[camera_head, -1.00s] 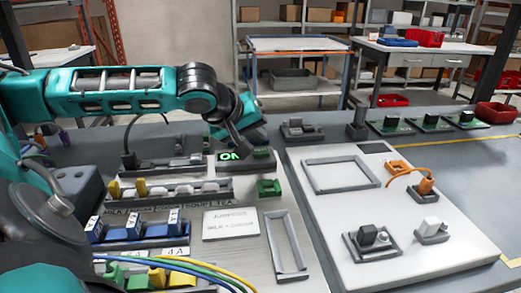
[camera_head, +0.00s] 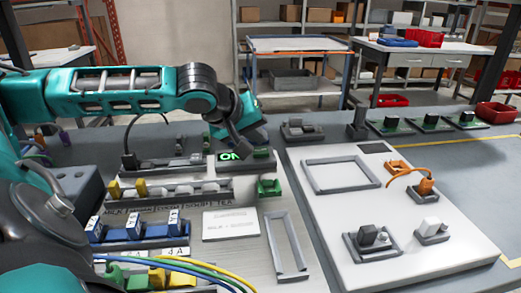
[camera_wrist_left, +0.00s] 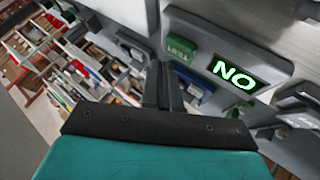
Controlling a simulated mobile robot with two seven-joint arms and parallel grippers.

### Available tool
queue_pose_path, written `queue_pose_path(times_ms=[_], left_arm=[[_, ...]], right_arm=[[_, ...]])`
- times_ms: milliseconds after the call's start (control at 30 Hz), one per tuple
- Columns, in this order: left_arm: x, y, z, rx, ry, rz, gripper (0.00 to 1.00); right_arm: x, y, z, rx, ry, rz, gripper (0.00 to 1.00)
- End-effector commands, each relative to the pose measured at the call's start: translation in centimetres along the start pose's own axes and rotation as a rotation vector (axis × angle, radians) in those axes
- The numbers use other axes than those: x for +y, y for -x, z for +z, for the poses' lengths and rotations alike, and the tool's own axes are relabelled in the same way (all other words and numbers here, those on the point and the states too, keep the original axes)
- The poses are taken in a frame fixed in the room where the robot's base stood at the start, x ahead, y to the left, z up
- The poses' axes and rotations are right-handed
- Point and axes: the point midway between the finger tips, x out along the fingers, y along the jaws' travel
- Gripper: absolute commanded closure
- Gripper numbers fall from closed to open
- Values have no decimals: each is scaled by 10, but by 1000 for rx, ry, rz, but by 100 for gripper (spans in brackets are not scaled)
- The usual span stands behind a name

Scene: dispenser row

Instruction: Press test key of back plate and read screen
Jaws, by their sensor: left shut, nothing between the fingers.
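The back plate's dark block carries a lit screen (camera_head: 230,156) with green-white letters that read ON in the head view. The same screen (camera_wrist_left: 238,76) appears upside down in the left wrist view, so it looks like NO there. The green test key (camera_wrist_left: 181,52), with upside-down lettering, is beside the screen; its green also shows in the head view (camera_head: 262,154). My left gripper (camera_wrist_left: 162,75) is shut and empty, its fingertips close to the key. I cannot tell whether they touch it. In the head view the left gripper (camera_head: 243,150) hangs over the block. My right gripper is not in view.
In front are a row of grey and yellow connectors (camera_head: 185,190), blue modules (camera_head: 133,228), a printed card (camera_head: 230,224) and coloured wires. A white board (camera_head: 415,255) with grey frames and an orange cable lies at right. A dark post (camera_head: 358,122) stands behind.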

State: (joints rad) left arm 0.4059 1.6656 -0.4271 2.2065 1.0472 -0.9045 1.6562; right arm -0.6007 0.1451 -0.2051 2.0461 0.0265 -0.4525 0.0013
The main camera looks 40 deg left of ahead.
Motion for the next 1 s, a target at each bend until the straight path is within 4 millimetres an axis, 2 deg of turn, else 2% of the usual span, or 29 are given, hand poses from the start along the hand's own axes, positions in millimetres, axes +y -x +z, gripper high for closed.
queue_pose_path(times_ms=[1000], left_arm=[[-5, -6, 5, 0, 0, 0, 100]], right_arm=[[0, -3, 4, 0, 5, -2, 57]])
